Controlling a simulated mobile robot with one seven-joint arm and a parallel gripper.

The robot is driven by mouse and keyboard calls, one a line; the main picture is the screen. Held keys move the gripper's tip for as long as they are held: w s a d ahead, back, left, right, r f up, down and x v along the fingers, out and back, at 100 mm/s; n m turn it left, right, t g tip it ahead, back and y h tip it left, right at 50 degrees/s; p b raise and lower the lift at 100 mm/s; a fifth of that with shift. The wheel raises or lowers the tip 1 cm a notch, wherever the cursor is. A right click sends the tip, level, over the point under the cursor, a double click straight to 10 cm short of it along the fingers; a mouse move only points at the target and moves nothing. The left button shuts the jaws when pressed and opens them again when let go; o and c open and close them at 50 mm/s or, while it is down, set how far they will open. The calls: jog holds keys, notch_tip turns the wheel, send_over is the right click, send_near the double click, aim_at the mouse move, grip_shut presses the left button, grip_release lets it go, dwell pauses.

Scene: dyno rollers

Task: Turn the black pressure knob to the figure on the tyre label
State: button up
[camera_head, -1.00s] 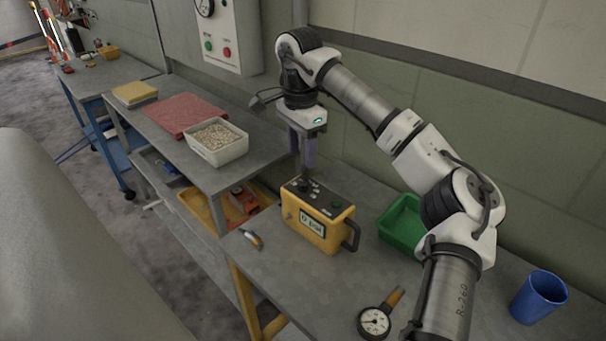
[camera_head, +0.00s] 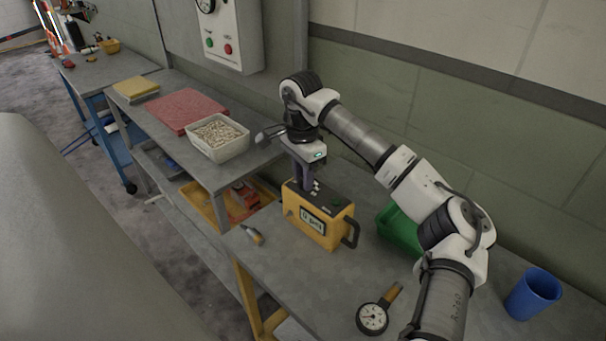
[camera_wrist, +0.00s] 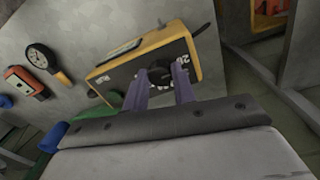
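A yellow control box (camera_head: 296,208) with a dark top stands on the workbench. Its front display (camera_head: 312,222) appears to read 0 psi. The black pressure knob (camera_wrist: 160,75) is on the dark panel, with white scale figures partly visible around it. My gripper (camera_head: 303,186) points down at this panel. In the wrist view, its two purple fingers (camera_wrist: 161,76) stand apart, one on each side of the knob, and look open. I cannot tell whether either finger touches it. The fingers hide part of the scale. I cannot make out a tyre label.
A green bin (camera_head: 398,232) stands right of the box, behind my arm. A dial gauge (camera_head: 372,318), a blue cup (camera_head: 532,294) and a small tool (camera_head: 253,235) are on the bench. A white tray (camera_head: 230,152) stands on the higher table at left.

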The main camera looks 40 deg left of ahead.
jog(key=c, duration=0.4)
